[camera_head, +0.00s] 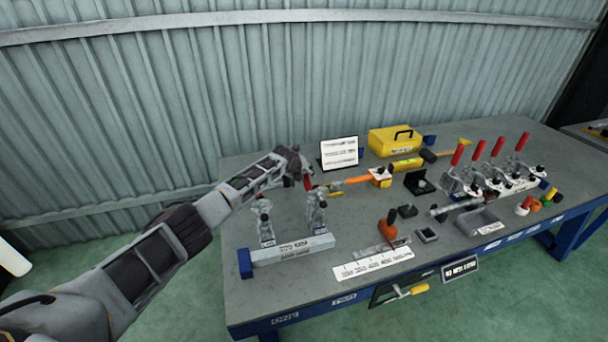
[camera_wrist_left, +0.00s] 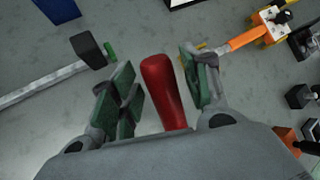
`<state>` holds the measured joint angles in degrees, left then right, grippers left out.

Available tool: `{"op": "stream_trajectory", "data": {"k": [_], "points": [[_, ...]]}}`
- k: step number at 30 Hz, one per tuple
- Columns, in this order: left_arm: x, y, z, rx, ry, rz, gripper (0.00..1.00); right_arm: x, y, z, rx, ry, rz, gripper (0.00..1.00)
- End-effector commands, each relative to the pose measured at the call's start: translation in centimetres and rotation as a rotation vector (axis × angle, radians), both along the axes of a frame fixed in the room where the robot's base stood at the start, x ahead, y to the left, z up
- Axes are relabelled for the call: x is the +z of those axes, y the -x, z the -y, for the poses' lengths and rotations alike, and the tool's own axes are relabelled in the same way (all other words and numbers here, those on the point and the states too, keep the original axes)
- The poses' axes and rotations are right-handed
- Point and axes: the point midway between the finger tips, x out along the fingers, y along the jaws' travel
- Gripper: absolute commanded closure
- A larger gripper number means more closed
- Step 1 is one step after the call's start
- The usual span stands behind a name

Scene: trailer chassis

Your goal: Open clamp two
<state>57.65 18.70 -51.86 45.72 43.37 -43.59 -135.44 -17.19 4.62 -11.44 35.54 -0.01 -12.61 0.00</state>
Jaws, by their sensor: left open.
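Two metal toggle clamps stand on a grey block at the left of the bench. Clamp one (camera_head: 264,220) is on the left and clamp two (camera_head: 317,207) on the right, judging by the bench-edge labels. A red handle (camera_head: 307,183) shows beside clamp two, under my left gripper (camera_head: 297,163). In the left wrist view the red handle (camera_wrist_left: 163,92) sits between the two green-padded fingers of my left gripper (camera_wrist_left: 158,78). The fingers are open, with a gap on the left side; contact on the right is unclear. My right gripper is not in view.
Several clamps with raised red handles (camera_head: 476,150) stand at the right. A ruler plate (camera_head: 373,263) lies at the front.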

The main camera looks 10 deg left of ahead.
Motion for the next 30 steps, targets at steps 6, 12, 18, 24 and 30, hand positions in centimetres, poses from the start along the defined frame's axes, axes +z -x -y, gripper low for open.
{"op": "stream_trajectory", "data": {"k": [6, 12, 18, 24, 30], "points": [[0.1, 0.1, 0.0, -0.001, 0.0, 0.001, 0.53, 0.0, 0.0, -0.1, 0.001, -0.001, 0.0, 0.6], [0.4, 0.4, -0.1, -0.001, 0.001, 0.0, 0.53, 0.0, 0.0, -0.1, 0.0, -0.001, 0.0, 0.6], [1.1, 0.9, -0.2, -0.001, 0.001, 0.001, 0.53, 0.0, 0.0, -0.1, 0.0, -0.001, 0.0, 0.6], [1.9, 1.7, -0.3, -0.002, -0.001, 0.001, 0.53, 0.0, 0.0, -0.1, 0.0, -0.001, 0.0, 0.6], [2.8, 2.5, -0.5, -0.002, -0.001, 0.001, 0.53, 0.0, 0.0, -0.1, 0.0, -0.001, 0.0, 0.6]]}}
